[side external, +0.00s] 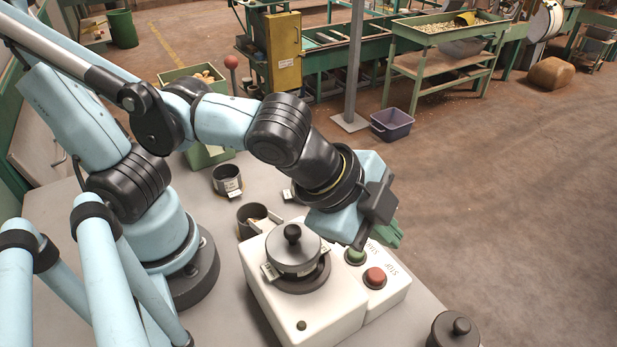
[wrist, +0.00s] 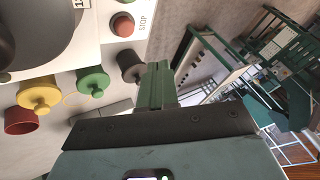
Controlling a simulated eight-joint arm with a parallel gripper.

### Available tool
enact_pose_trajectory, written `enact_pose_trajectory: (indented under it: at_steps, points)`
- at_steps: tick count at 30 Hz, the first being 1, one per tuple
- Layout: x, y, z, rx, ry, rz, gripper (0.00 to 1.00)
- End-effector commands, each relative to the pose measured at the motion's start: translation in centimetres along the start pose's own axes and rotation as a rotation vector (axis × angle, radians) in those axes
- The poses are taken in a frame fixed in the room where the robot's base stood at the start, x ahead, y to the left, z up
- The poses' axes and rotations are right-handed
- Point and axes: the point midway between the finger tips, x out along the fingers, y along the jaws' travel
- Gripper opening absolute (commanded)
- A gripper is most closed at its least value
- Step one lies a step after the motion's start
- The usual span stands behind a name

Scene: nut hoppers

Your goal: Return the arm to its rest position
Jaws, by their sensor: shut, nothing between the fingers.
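My gripper (side external: 388,234) hangs above the right part of a white machine (side external: 262,294) in the side external view, its green fingers partly hidden behind its body. In the wrist view my gripper (wrist: 158,85) shows the green fingers pressed together with nothing between them. The arm is bent and reaches out over the table. The fingers appear apart from the green button (side external: 355,255) and the red stop button (side external: 375,277).
A dark lidded pot (side external: 293,252) sits on the machine. Dark cups (side external: 227,180) stand behind it, and another lidded pot (side external: 454,332) stands front right. The wrist view shows yellow (wrist: 38,92) and green (wrist: 92,82) lidded pots. Open floor lies to the right.

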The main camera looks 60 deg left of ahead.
Motion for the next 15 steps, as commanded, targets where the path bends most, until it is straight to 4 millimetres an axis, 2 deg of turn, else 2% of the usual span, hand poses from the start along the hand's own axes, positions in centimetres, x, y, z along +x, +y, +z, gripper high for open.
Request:
enact_pose_trajectory:
  at_steps: [5,9,15]
  points:
    - [0.2,-3.1,2.8,-0.184,-0.043,-0.028,0.0]
    - [-0.1,-6.4,6.7,-0.431,-0.084,-0.069,0.0]
    - [-1.1,-9.9,12.2,-0.778,-0.117,-0.141,0.0]
